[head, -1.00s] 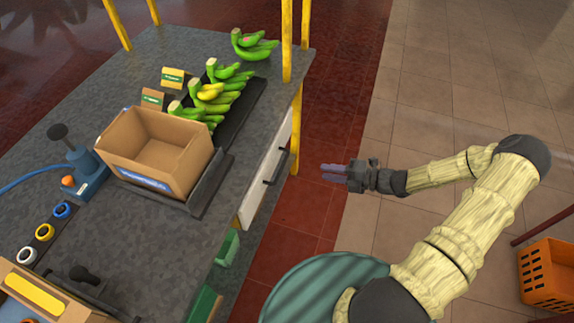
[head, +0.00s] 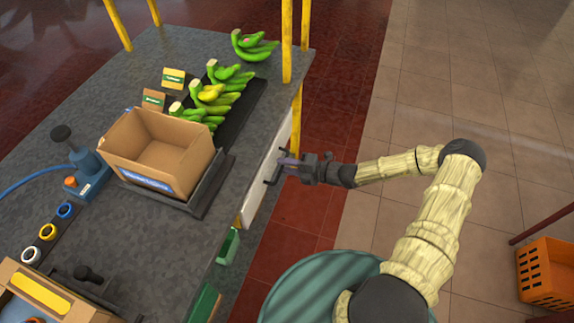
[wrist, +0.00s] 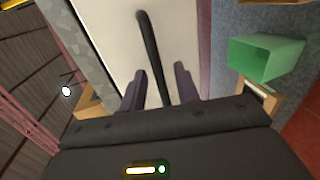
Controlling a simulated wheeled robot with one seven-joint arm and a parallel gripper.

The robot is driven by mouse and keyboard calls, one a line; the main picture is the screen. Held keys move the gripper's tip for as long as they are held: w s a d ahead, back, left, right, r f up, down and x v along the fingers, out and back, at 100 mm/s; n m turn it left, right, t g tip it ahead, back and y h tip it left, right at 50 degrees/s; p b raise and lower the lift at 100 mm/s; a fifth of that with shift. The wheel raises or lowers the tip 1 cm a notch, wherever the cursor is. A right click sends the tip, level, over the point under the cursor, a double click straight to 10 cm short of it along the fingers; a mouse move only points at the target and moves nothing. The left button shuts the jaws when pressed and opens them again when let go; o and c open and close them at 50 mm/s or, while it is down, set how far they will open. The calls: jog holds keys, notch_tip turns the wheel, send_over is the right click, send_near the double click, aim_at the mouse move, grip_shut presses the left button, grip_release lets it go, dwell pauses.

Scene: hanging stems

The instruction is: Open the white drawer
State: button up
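The white drawer (head: 254,203) is in the side of the grey-topped table, below its edge, and looks closed. Its dark bar handle (head: 270,174) stands out from the front. In the wrist view the white drawer front (wrist: 110,30) fills the upper middle and the handle (wrist: 150,45) runs down between my fingers. My gripper (head: 288,160) is at the handle in the head view. In the wrist view my gripper (wrist: 160,85) is open, one finger on each side of the handle, with gaps visible. Contact with the handle cannot be made out.
An open cardboard box (head: 160,155) and green bananas (head: 215,95) are on the table (head: 130,225). A yellow post (head: 296,120) stands just beyond the drawer. A green bin (wrist: 265,57) is beside the drawer. An orange crate (head: 545,275) stands at the right on open floor.

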grip_shut()
jog(key=shift+d, duration=0.1)
